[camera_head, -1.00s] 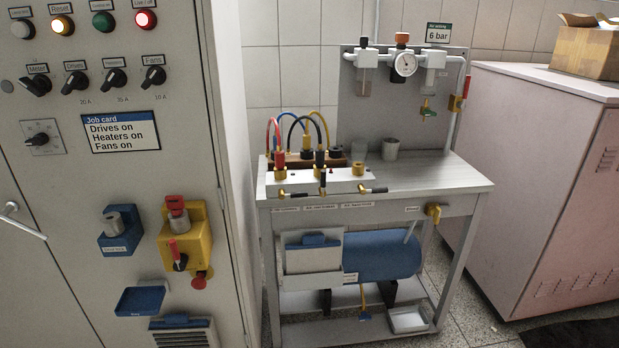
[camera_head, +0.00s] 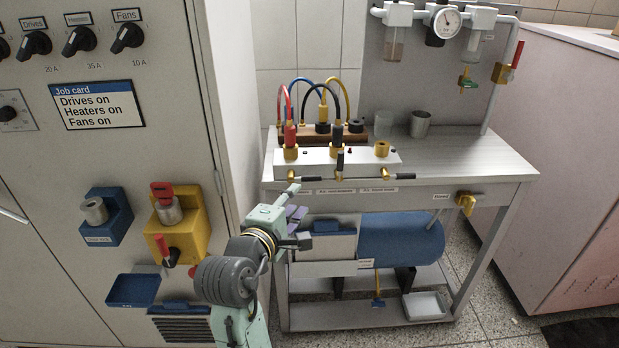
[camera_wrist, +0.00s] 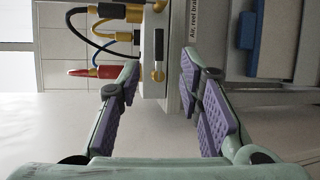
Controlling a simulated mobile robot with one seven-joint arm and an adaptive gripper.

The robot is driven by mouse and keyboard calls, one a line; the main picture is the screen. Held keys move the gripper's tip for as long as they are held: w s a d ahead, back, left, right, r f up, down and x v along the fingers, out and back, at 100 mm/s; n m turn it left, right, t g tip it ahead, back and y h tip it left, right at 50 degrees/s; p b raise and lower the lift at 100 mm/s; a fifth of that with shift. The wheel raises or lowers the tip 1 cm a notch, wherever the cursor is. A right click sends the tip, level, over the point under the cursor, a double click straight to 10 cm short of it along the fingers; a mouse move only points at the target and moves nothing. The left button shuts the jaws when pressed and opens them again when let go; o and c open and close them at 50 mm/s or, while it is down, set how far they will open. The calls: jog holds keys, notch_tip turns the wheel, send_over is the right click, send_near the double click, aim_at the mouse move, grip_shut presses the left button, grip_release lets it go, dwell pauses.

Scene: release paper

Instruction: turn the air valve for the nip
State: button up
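A white manifold (camera_head: 360,160) stands at the front of the bench top. It carries three small valves with black handles. The left valve handle (camera_head: 304,178) lies sideways, the middle one (camera_head: 340,160) stands up, the right one (camera_head: 410,178) lies sideways. Labels below are too small to read in the head view. My gripper (camera_head: 300,214) is in front of and below the manifold's left end. In the wrist view my gripper (camera_wrist: 158,72) is open and empty, with one valve (camera_wrist: 158,54) ahead between its purple-padded fingertips, apparently untouched. A label (camera_wrist: 194,20) reading "Air, reel bra..." is partly cut off.
Coloured hoses (camera_head: 322,92) arch behind the manifold. A control cabinet (camera_head: 60,200) with a yellow key block (camera_head: 190,222) stands close left of my arm. A blue tank (camera_head: 400,240) sits below the bench.

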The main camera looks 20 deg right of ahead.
aim_at(311, 180)
jog(key=p+x, duration=0.1)
jog(key=x, duration=0.9)
jog(key=shift+w+r, duration=0.1)
jog(key=shift+w, duration=0.1)
jog(key=shift+c, duration=0.2)
grip_shut()
